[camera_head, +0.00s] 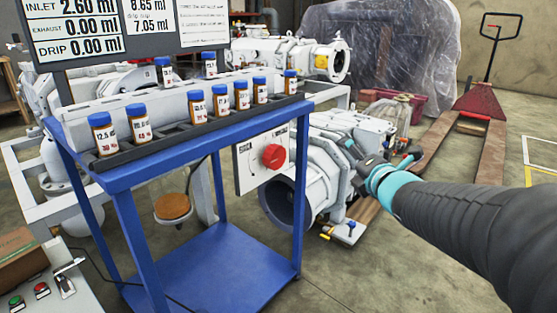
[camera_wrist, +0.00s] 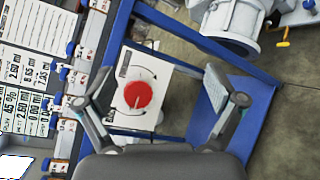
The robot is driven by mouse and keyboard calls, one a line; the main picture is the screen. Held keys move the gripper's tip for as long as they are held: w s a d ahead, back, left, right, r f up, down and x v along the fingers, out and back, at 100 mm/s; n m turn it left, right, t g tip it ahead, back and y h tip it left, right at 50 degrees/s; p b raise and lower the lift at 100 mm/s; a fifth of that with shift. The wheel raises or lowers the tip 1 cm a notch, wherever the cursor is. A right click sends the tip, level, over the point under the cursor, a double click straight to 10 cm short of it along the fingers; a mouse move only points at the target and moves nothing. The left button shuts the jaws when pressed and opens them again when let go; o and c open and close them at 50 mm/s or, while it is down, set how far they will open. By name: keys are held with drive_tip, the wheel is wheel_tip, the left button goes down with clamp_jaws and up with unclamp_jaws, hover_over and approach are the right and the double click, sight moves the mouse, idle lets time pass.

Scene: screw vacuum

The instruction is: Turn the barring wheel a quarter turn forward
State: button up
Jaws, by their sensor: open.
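The barring wheel, a round red knob (camera_head: 273,155), sits on a white panel (camera_head: 245,178) facing outward below the top of the blue cart. It also shows in the wrist view as a red disc (camera_wrist: 138,95) with a pale line on it and curved black arrow marks around it on the panel. My gripper (camera_wrist: 158,88) is open and empty, its fingers spread on either side of the panel in that view. In the head view my gripper (camera_head: 362,165) is to the right of the knob, apart from it, partly hidden by its own wrist.
The blue cart (camera_head: 190,152) carries several blue-capped bottles (camera_head: 221,101) in a dark rack along its edge. A display board (camera_head: 75,27) stands behind them. White pump machinery (camera_head: 345,140) is behind and right of the panel. A red pallet jack (camera_head: 480,105) stands farther back.

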sight(278, 161)
drive_tip(key=a+f+n+g+y+b, duration=0.1)
drive_tip(key=a+f+n+g+y, duration=0.1)
drive_tip(key=a+n+y, duration=0.45)
drive_tip(key=a+f+n+g+y, duration=0.2)
drive_tip(key=f+n+g+y, duration=0.15)
drive_tip(key=n, duration=0.65)
drive_tip(key=shift+m+t, duration=0.25)
drive_tip(key=shift+t, duration=0.1)
drive_tip(key=x, duration=0.8)
drive_tip(key=r+x, duration=0.1)
drive_tip(key=x, duration=0.4)
drive_tip(key=shift+w+p, duration=0.25)
drive_tip(key=shift+p, duration=0.15)
drive_tip(key=shift+d, duration=0.1)
drive_tip(key=c, duration=1.1)
drive_tip(key=shift+c, duration=0.2)
